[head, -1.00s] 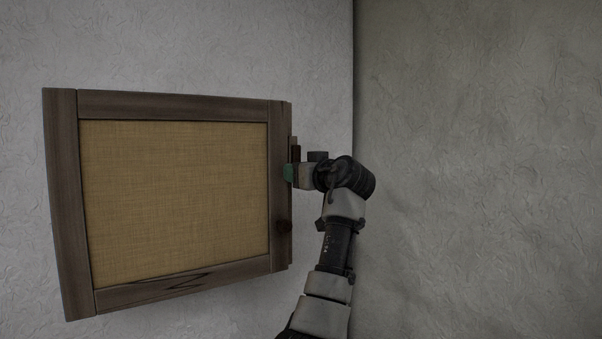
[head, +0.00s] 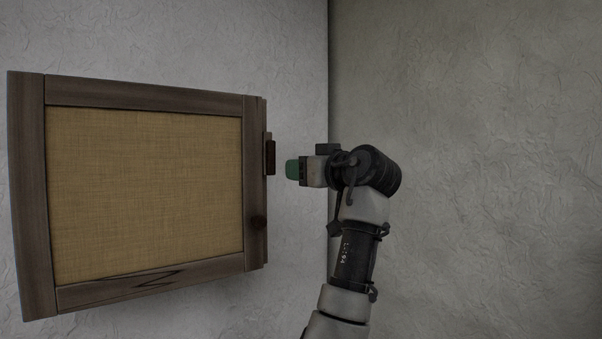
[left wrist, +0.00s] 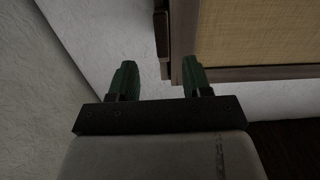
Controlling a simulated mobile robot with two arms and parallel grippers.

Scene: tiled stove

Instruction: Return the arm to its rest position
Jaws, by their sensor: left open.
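My left gripper (head: 292,170) is in the head view just right of the wooden cabinet (head: 254,180), with a small gap between its green fingertips and the cabinet's side. In the left wrist view, its two green fingers (left wrist: 158,82) are apart with nothing between them. The cabinet's frame also shows in the left wrist view (left wrist: 265,72), close to the right finger. My left arm (head: 355,250) rises from the bottom of the head view. My right gripper is not in view.
A grey textured wall (head: 480,150) stands behind and right of my arm. The space right of the arm looks clear.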

